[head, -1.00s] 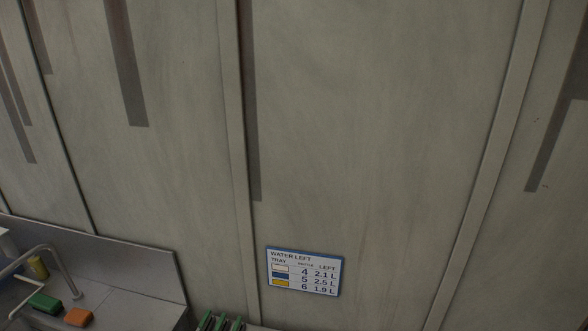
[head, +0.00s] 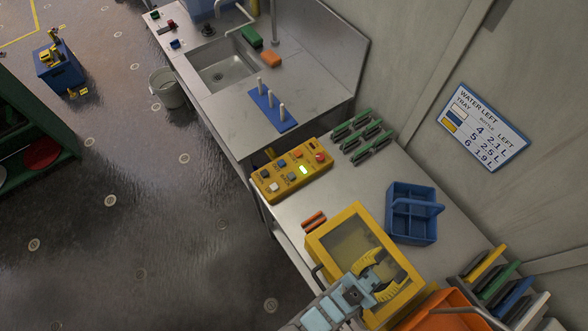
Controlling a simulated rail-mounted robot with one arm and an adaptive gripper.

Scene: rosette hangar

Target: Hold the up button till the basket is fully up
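A yellow control box (head: 292,174) with several small buttons in dark, grey, white and red lies on the steel bench in the head view. One small pale panel on it (head: 303,169) glows. The button labels are too small to read, so I cannot tell which is the up button. My gripper (head: 382,277) is at the lower right, over a yellow-framed box (head: 338,224) and well apart from the control box. I cannot identify the basket of the task.
A blue divided caddy (head: 411,213) stands right of the yellow-framed box. Green clips (head: 362,138), a blue peg stand (head: 270,109) and a sink (head: 222,67) are farther back. An orange bin (head: 440,311) is at the front right. The floor left of the bench is mostly clear.

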